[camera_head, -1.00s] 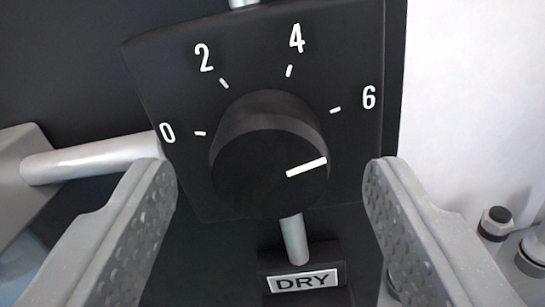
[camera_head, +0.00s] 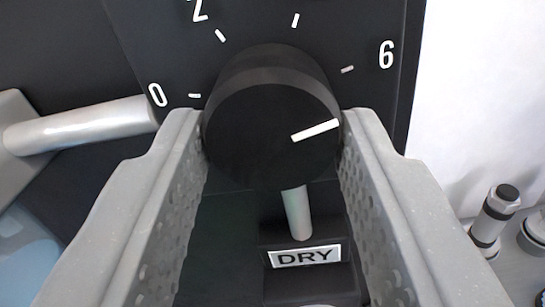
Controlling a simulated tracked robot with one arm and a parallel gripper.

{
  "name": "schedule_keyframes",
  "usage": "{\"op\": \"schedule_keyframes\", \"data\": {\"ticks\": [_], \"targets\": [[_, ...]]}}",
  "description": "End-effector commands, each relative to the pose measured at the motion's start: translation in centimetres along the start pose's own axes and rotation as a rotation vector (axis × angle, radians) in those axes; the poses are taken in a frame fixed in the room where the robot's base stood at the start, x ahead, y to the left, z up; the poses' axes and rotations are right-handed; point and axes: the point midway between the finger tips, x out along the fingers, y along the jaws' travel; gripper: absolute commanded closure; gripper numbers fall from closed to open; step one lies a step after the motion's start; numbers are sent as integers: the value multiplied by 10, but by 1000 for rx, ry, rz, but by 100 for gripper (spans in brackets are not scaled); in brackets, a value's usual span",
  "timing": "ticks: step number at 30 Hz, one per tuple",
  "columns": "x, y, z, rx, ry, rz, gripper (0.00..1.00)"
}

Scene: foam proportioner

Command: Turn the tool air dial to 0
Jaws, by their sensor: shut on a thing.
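The tool air dial (camera_head: 265,135) is a round black knob with a white pointer line on its face. The pointer aims right and slightly up, toward the 6 mark. Its black scale plate (camera_head: 160,50) shows 0 at the left, a partly cut-off 2 at the top and 6 at the right; the 4 is out of the frame. My gripper (camera_head: 272,125) is shut on the dial, with one grey finger against its left side and the other against its right side.
A DRY label (camera_head: 305,256) sits below the dial, under a short grey rod (camera_head: 297,213). A light grey bar (camera_head: 80,125) reaches in from the left. Metal fittings (camera_head: 495,215) stand at the lower right beside a white wall.

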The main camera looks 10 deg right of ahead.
Motion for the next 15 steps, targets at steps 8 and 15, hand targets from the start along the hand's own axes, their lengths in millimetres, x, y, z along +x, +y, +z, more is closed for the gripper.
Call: {"op": "schedule_keyframes", "data": {"ticks": [8,15], "targets": [[0,1,0,-75,-1,5,86],[0,2,-1,-249,0,5,86]]}}
